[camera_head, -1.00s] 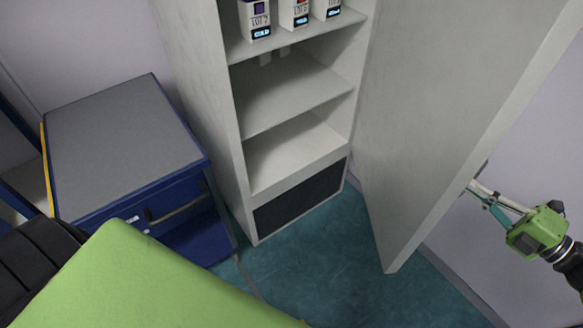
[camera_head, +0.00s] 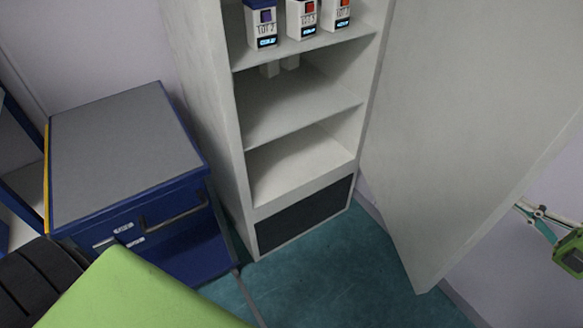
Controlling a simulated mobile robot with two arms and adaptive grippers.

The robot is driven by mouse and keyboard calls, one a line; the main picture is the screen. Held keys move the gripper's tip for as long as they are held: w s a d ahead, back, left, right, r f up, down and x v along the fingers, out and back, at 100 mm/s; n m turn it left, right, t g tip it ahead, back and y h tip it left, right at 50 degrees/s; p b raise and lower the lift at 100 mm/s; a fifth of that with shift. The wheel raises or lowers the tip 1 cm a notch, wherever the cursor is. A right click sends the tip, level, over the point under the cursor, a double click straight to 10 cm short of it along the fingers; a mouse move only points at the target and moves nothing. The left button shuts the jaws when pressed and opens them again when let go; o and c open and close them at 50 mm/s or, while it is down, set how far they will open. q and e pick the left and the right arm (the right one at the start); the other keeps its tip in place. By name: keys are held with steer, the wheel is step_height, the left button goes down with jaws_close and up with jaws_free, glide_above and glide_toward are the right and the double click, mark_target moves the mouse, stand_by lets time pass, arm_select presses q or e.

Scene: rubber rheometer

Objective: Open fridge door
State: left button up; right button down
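The fridge (camera_head: 207,130) is a tall white cabinet with its door (camera_head: 455,140) swung wide open to the right. Its shelves (camera_head: 300,112) are in full view, and several small labelled boxes (camera_head: 303,17) stand on the upper one. My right gripper (camera_head: 530,212) is at the right edge, beside the outer edge of the door. Its green body is cut off by the picture edge, and its fingertips are partly hidden behind the door, so I cannot tell whether it grips anything. My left gripper is not in view.
A blue cabinet (camera_head: 125,150) with a grey top and a handle stands left of the fridge. A bright green surface (camera_head: 140,295) fills the lower left. Teal floor (camera_head: 335,285) is clear in front of the fridge. A wall is behind the door.

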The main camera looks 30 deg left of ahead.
steer(key=v, duration=0.8)
steer(key=w+d+f+m+t+h, duration=0.1)
steer(key=w+f+m+t+h, duration=0.15)
steer(key=f+m, duration=0.55)
steer(key=w+f+m+t+h, duration=0.1)
steer(key=f+m+t+h, duration=0.3)
steer(key=f, duration=0.7)
steer(key=s+d+f+m+g+h, duration=0.1)
steer(key=s+f+m+h, duration=0.35)
steer(key=f, duration=0.65)
steer(key=s+d+f+m+g+h, duration=0.15)
steer(key=s+f+m+h, duration=0.35)
steer(key=f, duration=0.7)
steer(key=s+a+f+m+g, duration=0.25)
steer(key=s+f, duration=0.45)
steer(key=s, duration=0.4)
steer(key=s+a+f+m+g, duration=0.1)
steer(key=s+a+f+g, duration=0.15)
steer(key=s+f, duration=0.65)
steer(key=s+a+f+m+g, duration=0.1)
steer(key=s+a+f+g, duration=0.1)
steer(key=s, duration=0.9)
steer(key=s+a+f+m+g, duration=0.2)
steer(key=s+a+f+g, duration=0.1)
steer(key=s, duration=0.9)
steer(key=shift+a+g, duration=0.4)
steer(key=shift+a, duration=0.3)
